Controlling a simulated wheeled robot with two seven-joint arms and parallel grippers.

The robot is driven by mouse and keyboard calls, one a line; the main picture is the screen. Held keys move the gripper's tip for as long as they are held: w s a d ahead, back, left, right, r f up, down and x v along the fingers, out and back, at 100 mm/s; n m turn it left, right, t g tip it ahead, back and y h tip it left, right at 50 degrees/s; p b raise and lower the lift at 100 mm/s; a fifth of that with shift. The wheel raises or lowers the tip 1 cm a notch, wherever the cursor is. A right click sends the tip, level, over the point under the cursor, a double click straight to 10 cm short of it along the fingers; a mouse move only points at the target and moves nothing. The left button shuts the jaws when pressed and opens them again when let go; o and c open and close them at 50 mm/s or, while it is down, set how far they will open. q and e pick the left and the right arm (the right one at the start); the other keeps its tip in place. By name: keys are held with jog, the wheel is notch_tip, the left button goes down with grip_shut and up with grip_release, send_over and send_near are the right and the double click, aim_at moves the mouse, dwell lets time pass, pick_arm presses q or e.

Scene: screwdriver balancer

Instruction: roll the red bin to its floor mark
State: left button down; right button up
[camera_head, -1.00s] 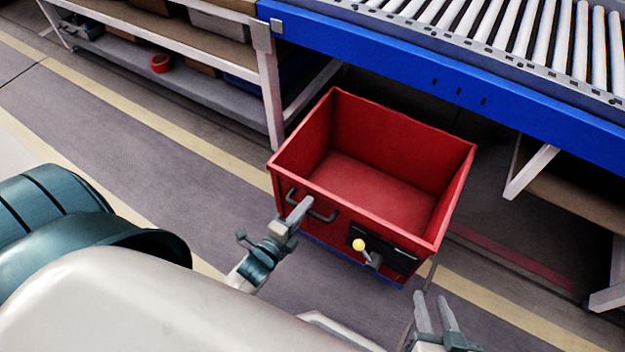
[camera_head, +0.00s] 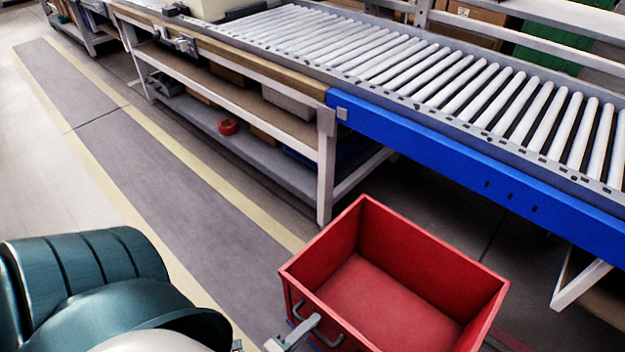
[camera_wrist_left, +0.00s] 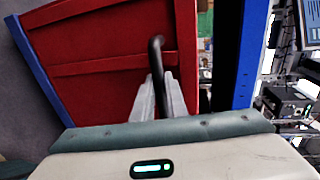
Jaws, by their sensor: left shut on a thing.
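The red bin (camera_head: 400,262) is an open, empty box at the lower right of the head view, its front cut off by the frame's bottom edge. A dark bar handle (camera_head: 316,325) sits on its near left side. My left gripper (camera_head: 300,334) is at this handle. In the left wrist view the two fingers (camera_wrist_left: 162,98) are shut on the dark handle bar (camera_wrist_left: 156,58), with the red bin wall (camera_wrist_left: 95,62) right behind. My right gripper is out of view. I cannot make out the floor mark.
A blue-sided roller conveyor (camera_head: 450,150) stands behind and to the right of the bin. A shelved workbench (camera_head: 240,140) joins it on the left, with a red tape roll (camera_head: 229,126) on its lower shelf. A grey floor lane with yellow edges (camera_head: 130,165) lies clear at left.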

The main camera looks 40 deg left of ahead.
pick_arm(q)
jog(key=c, duration=1.8)
grip_release()
jog(key=shift+o, duration=0.2)
jog(key=shift+s, duration=0.15)
jog(key=v, duration=1.7)
jog(key=shift+s, duration=0.1)
jog(key=shift+p, duration=0.3)
